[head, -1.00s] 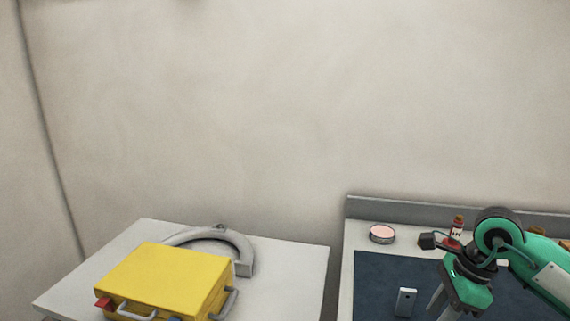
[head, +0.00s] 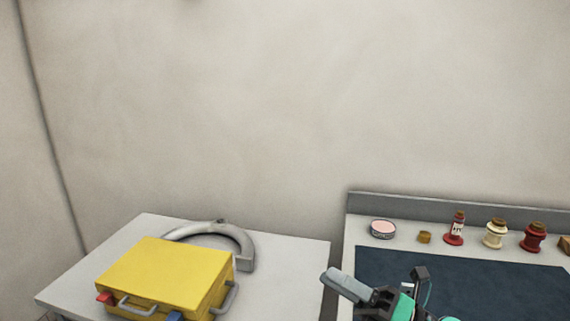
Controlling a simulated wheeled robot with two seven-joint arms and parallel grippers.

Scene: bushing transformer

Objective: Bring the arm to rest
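My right gripper (head: 340,281) is low in the head view, in front of the left edge of the workbench. Its light grey finger points left and up over the gap between the two tables. The fingers overlap in this view, so I cannot tell whether they are open or shut. Nothing is seen held in them. Part of my green arm (head: 404,307) shows behind it at the bottom edge. My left gripper is not in view.
A yellow case (head: 165,275) and a grey curved part (head: 235,240) sit on the white table (head: 290,262). The workbench's dark mat (head: 480,280) looks clear. Behind it stand a pink-topped tin (head: 383,229), a small brown block (head: 424,237), a red bottle (head: 456,228) and several spools.

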